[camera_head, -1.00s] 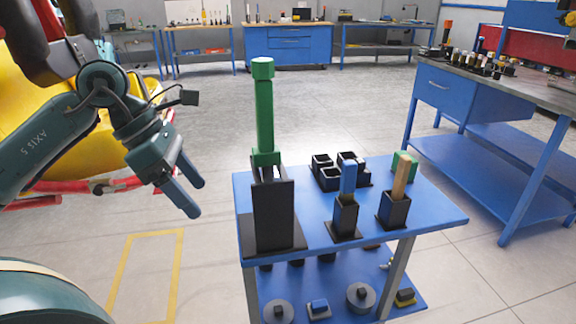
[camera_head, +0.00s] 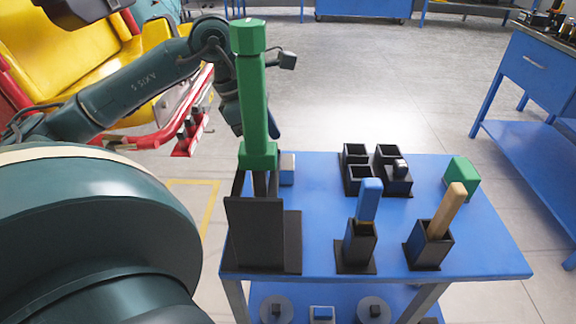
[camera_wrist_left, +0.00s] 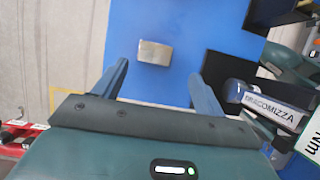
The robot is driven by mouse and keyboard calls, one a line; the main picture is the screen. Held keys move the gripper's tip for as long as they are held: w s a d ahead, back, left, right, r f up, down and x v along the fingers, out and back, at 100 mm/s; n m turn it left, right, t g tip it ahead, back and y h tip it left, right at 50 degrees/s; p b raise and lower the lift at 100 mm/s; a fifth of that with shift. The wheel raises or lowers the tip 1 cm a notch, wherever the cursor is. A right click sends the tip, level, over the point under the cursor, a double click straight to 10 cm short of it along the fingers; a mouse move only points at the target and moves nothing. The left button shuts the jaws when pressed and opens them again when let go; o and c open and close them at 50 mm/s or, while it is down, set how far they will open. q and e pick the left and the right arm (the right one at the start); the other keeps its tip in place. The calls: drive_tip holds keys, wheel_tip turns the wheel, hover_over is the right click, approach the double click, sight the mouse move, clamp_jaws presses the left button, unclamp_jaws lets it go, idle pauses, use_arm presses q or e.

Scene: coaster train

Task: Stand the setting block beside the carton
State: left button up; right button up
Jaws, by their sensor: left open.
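A small pale grey block (camera_wrist_left: 155,52), which looks like the setting block, lies on the blue table top (camera_wrist_left: 184,20) in the left wrist view. In the head view the block (camera_head: 287,168) shows behind the tall green tool. My left gripper (camera_wrist_left: 160,74) is open and empty. Its two blue fingers point toward the block, which appears beyond and between the tips, apart from them. In the head view the green tool hides most of this gripper. A green box (camera_head: 462,178) stands at the table's right; I cannot tell whether it is the carton. My right gripper is out of view.
The tall green tool (camera_head: 254,100) stands in a black holder (camera_head: 256,232) close to my left gripper. A blue-handled piece (camera_head: 369,198) and a wooden-handled piece (camera_head: 449,208) stand in black holders. Several black cups (camera_head: 356,154) stand behind. The table's middle is bare.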

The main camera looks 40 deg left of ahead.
sight(286, 161)
use_arm(q)
drive_tip(key=shift+w+p+x, duration=0.25)
drive_tip(key=shift+x, duration=1.45)
drive_tip(key=shift+w+p+x, duration=0.2)
drive_tip(key=shift+w+x, duration=0.05)
drive_tip(key=shift+x, duration=1.45)
drive_tip(key=shift+a+r, duration=0.1)
drive_tip(key=c, duration=1.3)
drive_tip(key=shift+r, duration=0.1)
drive_tip(key=shift+c, duration=1.1)
